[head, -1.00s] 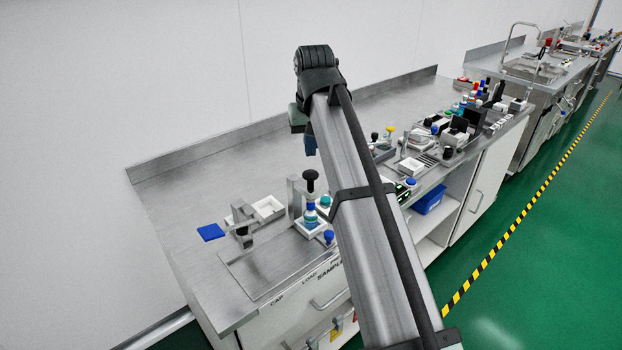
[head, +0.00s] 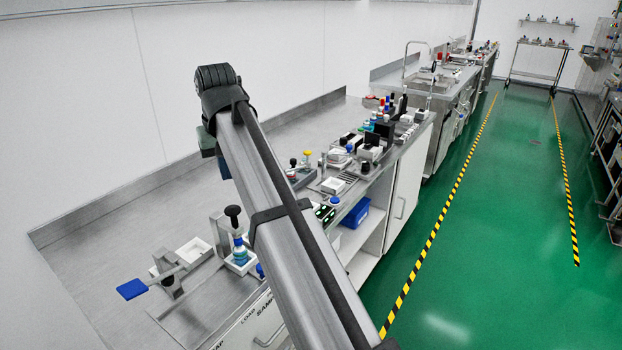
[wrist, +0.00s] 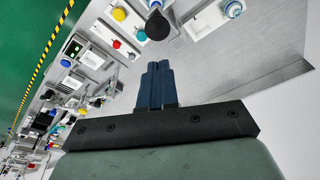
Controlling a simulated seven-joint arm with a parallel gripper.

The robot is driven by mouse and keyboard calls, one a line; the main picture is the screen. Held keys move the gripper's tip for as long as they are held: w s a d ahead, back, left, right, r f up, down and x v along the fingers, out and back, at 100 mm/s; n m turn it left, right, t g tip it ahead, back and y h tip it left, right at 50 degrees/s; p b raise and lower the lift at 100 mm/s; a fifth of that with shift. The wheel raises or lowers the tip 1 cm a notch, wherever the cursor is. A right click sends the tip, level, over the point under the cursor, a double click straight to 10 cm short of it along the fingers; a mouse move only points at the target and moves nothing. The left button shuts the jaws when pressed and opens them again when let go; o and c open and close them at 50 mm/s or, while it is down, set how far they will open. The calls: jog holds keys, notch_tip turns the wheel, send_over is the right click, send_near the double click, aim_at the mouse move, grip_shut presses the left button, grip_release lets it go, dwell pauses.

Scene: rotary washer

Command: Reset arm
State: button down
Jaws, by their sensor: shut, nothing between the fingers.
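My arm reaches over the metal bench (head: 130,215) in the head view. My gripper (head: 223,168) hangs at its far end, mostly hidden behind the arm there. In the wrist view my gripper (wrist: 157,66) has its two dark blue fingers together with nothing between them. Beyond the fingertips in that view is a round black knob (wrist: 157,26), apart from the fingers as far as I can tell. In the head view a black knob (head: 233,211) tops a small fixture at the near end of the bench.
A blue paddle (head: 131,289) on a metal arm stands at the bench's near end, beside a white tray (head: 192,251). A blue-topped bottle (head: 239,246) stands under the knob. Several small devices line the bench's right side. A blue bin (head: 354,213) sits below. Green floor (head: 480,220) is clear.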

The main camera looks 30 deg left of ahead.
jog(key=shift+f, duration=0.1)
jog(key=w+d+f+m+h, duration=0.1)
jog(key=w+d+f, duration=0.4)
jog(key=f, duration=0.4)
jog(key=w+d+f+m+g, duration=0.1)
jog(key=w+d+f, duration=0.3)
jog(key=f, duration=0.5)
jog(key=w+d+f+m+h, duration=0.1)
jog(key=w+d+f, duration=0.4)
jog(key=f, duration=0.4)
jog(key=w+d+f+m+g+h, duration=0.1)
jog(key=w+d+f+m+g, duration=0.15)
jog(key=d+f, duration=2)
jog(key=s+d+f+m+g, duration=0.1)
jog(key=s+d+f+m, duration=0.1)
jog(key=s+d+f, duration=0.5)
jog(key=s+d+f+m+g, duration=0.1)
jog(key=s+d+f, duration=0.2)
jog(key=d+f, duration=0.85)
jog(key=s+d+f+m+g, duration=0.1)
jog(key=s+d+f, duration=0.2)
jog(key=s+d, duration=0.5)
jog(key=s+d+f+m+g+y, duration=0.1)
jog(key=s+d+f+m, duration=0.1)
jog(key=s+d, duration=0.6)
jog(key=s+f, duration=0.1)
jog(key=s, duration=0.5)
jog(key=shift+s, duration=0.2)
